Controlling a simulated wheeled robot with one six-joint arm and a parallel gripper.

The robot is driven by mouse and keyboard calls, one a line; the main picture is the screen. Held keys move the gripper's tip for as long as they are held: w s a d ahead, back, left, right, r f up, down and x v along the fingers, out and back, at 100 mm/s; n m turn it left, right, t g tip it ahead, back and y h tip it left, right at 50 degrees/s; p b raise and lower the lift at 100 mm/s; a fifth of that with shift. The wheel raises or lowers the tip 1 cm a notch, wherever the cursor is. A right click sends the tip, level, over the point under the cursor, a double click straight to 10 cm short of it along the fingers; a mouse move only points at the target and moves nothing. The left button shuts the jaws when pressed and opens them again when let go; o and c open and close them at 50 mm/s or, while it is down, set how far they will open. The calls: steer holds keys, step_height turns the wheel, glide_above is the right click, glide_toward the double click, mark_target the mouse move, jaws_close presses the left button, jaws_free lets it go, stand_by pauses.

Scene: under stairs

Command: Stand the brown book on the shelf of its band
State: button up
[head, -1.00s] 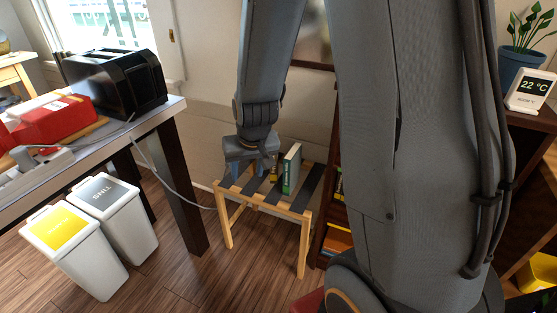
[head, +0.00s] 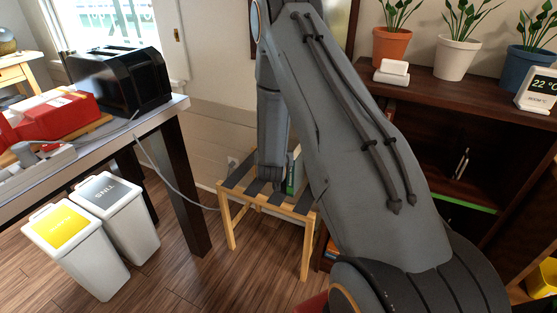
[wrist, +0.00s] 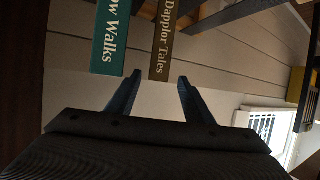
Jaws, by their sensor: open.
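The brown book (wrist: 165,40), lettered "Dapplor Tales", shows in the wrist view with its near end between the fingertips of my gripper (wrist: 160,78). The gripper is open, one finger on each side of that end; I cannot tell whether they touch it. In the head view my arm hides the brown book and the fingers. A teal-green book (wrist: 112,38) stands left of it in the wrist view, a gap apart; it also shows upright on the slatted stool (head: 293,208) in the head view. A dark bookcase (head: 440,100) stands at right, with a green band (head: 465,203) on one shelf edge.
A table with a black toaster (head: 118,78) and a red packet (head: 60,108) stands left. Two bins, yellow-lidded (head: 75,260) and grey-lidded (head: 125,215), stand below it. Potted plants (head: 457,57) line the bookcase top. A cable hangs between table and stool.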

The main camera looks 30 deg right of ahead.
steer(key=x, duration=0.6)
steer(key=shift+d+p, duration=0.15)
steer(key=shift+p, duration=0.2)
steer(key=shift+r, duration=0.15)
jaws_close()
